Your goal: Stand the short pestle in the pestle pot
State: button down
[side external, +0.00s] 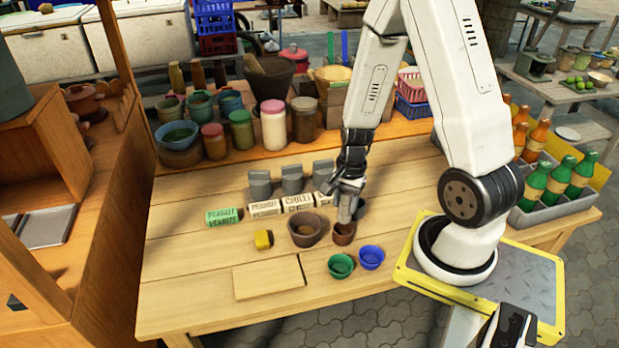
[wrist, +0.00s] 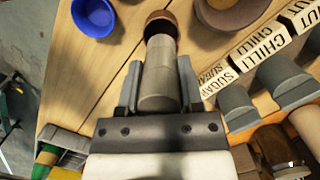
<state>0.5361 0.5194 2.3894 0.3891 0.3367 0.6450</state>
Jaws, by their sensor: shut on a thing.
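My gripper (side external: 350,187) points down over the table and is shut on the grey short pestle (side external: 347,207). In the wrist view the pestle (wrist: 158,85) sits between the two fingers (wrist: 158,88), its far end toward the pot. The small brown pestle pot (side external: 344,234) stands on the table directly below the pestle; it also shows in the wrist view (wrist: 162,17), partly covered by the pestle. The pestle's lower end is at the pot's mouth; I cannot tell whether it is inside the rim. The brown clay mortar (side external: 304,240) stands just left of the pot.
A green bowl (side external: 341,266) and a blue bowl (side external: 372,258) stand in front of the pot. A yellow block (side external: 263,240) and a flat board (side external: 268,280) lie to the left. A bottle crate (side external: 560,200) is right.

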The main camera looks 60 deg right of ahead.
aim_at(344, 217)
jog(key=shift+f, duration=2.75)
jog(key=shift+c, duration=0.8)
grip_release()
jog(key=shift+r, duration=0.15)
jog(key=shift+d+r, duration=0.2)
jog(key=shift+r, duration=1.05)
jog(key=shift+d+r, duration=0.2)
jog(key=shift+r, duration=1.05)
jog(key=shift+d+r, duration=0.2)
jog(key=shift+r, duration=1.05)
